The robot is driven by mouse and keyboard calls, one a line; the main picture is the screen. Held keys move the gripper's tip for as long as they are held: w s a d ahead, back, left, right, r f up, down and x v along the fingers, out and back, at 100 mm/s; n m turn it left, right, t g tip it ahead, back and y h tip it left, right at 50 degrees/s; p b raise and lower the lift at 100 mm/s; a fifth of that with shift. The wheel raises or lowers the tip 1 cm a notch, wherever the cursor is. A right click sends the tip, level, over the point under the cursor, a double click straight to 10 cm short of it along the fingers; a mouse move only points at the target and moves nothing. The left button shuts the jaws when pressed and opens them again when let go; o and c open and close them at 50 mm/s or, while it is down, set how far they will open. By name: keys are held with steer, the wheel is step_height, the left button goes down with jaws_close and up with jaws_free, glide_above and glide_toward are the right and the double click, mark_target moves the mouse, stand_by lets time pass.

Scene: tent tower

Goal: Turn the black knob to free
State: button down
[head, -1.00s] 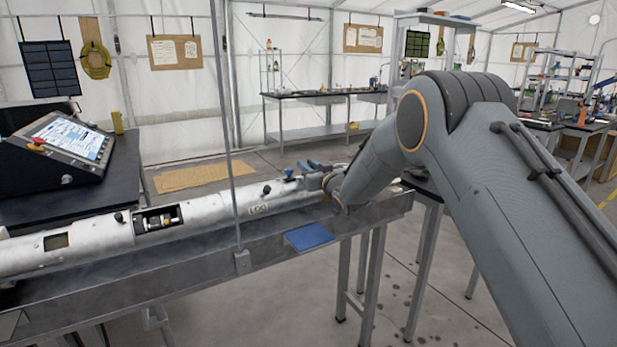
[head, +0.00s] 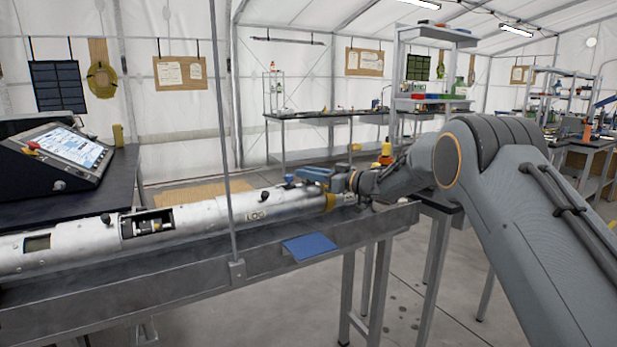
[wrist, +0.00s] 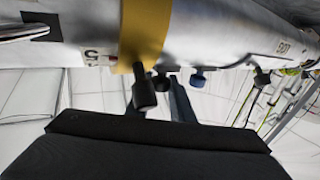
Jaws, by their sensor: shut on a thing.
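The black knob (wrist: 144,94) stands out from the silver tube beside its yellow band, in the wrist view. In the head view the fingers hide this knob. I cannot tell the knob's turn angle.
A blue knob (head: 289,179) sits close left of my fingers, with another black knob (head: 265,194) further left on the silver tube (head: 190,217). A thin upright post (head: 228,130) stands before the tube. A blue pad (head: 309,247) sticks out from the bench's front.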

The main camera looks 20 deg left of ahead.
steer(key=shift+r, duration=0.1)
steer(key=c, duration=1.6)
jaws_free()
steer(key=shift+o, duration=0.2)
steer(key=v, duration=0.7)
steer(key=shift+d+b, duration=0.4)
steer(key=shift+b, duration=0.05)
